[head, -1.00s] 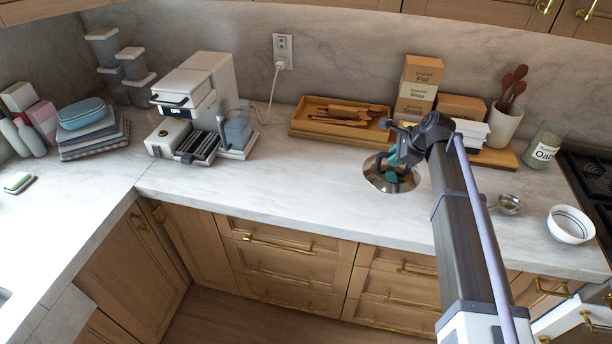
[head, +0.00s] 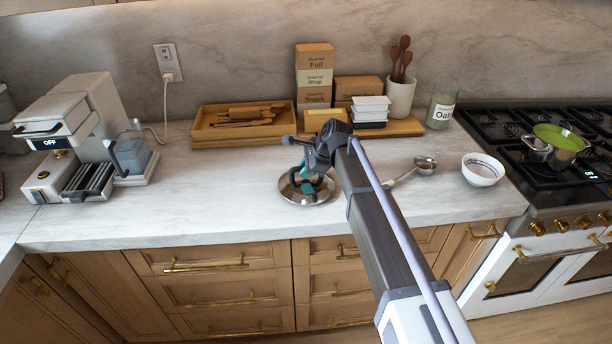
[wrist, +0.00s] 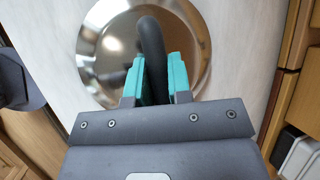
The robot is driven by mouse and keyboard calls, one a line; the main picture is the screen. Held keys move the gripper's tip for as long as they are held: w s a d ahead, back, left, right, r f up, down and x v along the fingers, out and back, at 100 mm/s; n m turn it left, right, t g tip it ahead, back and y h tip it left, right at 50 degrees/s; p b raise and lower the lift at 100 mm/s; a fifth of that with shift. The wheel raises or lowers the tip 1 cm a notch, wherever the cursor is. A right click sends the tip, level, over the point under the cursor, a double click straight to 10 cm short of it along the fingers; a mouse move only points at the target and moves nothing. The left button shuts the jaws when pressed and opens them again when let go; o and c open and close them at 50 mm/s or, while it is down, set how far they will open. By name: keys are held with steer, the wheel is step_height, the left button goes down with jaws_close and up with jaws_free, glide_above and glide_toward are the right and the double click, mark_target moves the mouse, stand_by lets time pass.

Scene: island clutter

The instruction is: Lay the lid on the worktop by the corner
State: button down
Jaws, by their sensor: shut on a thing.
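A round, shiny metal lid (head: 308,199) with a dark looped handle (wrist: 151,50) is in the head view, over the worktop (head: 222,193) below the wooden tray. My gripper (head: 308,178) points down over the lid. In the wrist view, my gripper's teal fingers (wrist: 163,78) are shut on the handle, with the lid (wrist: 103,58) beyond them. I cannot tell whether the lid touches the worktop or hangs just above it. The worktop's inner corner (head: 22,236) is at the far left of the head view, left of the lid.
A coffee machine (head: 85,125) stands left, near the corner. Behind the lid are a wooden tray (head: 198,134) and stacked boxes (head: 314,78). A measuring cup (head: 424,165) and a white bowl (head: 482,171) lie right, before the stove. The worktop between coffee machine and lid is clear.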

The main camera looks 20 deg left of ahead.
steer(key=c, duration=1.1)
jaws_free()
steer(key=shift+o, duration=0.2)
steer(key=shift+r+p, duration=0.3)
steer(key=shift+r, duration=0.1)
steer(key=w+p+v, duration=0.1)
steer(key=p+v, duration=0.9)
steer(key=v, duration=0.2)
steer(key=s+d+f+n+h, duration=0.1)
steer(key=s+d+n, duration=0.3)
steer(key=s+d, duration=0.4)
steer(key=s+d+f+n+h, duration=0.1)
steer(key=s+d+n+h, duration=0.2)
steer(key=s+d, duration=0.5)
steer(key=s+d+f+n+h, duration=0.1)
steer(key=s+d+n, duration=0.4)
steer(key=d, duration=1.4)
steer(key=s+h, duration=0.1)
steer(key=s, duration=0.2)
steer(key=shift+d+g, duration=0.35)
steer(key=shift+g, duration=0.05)
